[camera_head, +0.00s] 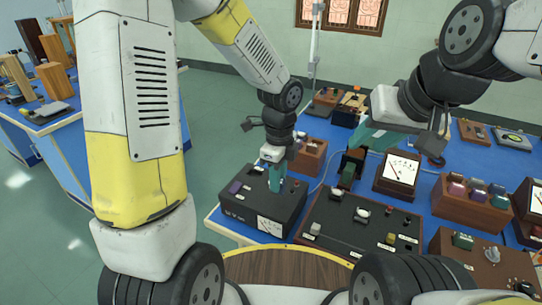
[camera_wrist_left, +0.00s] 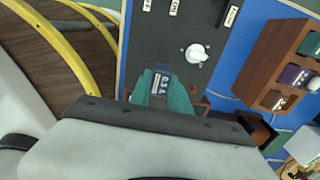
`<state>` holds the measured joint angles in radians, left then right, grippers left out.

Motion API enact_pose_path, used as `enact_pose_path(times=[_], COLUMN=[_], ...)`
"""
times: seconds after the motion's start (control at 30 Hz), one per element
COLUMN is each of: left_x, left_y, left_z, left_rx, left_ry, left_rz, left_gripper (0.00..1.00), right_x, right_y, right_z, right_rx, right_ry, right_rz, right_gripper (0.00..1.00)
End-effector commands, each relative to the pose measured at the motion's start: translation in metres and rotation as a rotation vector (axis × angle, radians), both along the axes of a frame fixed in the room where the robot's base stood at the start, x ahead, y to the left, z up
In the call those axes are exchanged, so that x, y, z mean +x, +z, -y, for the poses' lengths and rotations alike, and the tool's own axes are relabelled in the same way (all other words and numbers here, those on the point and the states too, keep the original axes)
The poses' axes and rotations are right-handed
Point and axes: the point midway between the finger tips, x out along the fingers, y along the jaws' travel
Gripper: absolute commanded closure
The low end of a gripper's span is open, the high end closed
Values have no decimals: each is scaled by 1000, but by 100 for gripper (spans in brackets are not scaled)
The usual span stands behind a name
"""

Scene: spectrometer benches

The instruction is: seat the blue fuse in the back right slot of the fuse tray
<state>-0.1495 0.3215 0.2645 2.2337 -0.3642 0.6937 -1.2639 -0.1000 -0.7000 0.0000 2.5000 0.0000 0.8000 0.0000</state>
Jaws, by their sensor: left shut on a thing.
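My left gripper (camera_head: 274,184) points down over a black instrument box in the head view. In the left wrist view its teal fingers (camera_wrist_left: 163,92) are shut on the blue fuse (camera_wrist_left: 161,79), which shows a pale label on top. The fuse is hard to make out in the head view. A wooden fuse tray (camera_head: 462,212) with coloured fuses stands at the right of the head view. A wooden holder (camera_wrist_left: 262,62) with green and purple fuses shows at the right of the left wrist view. My right gripper (camera_head: 376,138) is open and appears empty above the bench.
The black instrument box (camera_head: 262,212) has a meter on its front. A black panel (camera_head: 345,243) with knobs lies to its right. A wooden meter box (camera_head: 398,175) and a smaller wooden box (camera_head: 310,158) stand behind. Blue bench top (camera_head: 425,190) shows between them.

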Motion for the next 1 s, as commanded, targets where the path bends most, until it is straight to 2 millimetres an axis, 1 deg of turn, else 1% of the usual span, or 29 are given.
enact_pose_path(times=[0.1, 0.3, 0.8, 1.0], left_x=[-13, -22, -23, -23], left_y=[2, 5, 29, 33], left_z=[10, 18, 18, 18], left_rx=[0, 0, -1, 0], left_ry=[-4, 0, 0, 0], left_rz=[0, 1, 2, 0], left_gripper=[100, 100, 100, 100], right_x=[0, 0, 0, 0], right_y=[0, 0, 0, 0], right_z=[0, 0, 0, 0], right_rx=[0, 0, 0, 0], right_ry=[0, 0, 0, 0], right_rz=[0, 0, 0, 0], right_gripper=[64, 64, 64, 64])
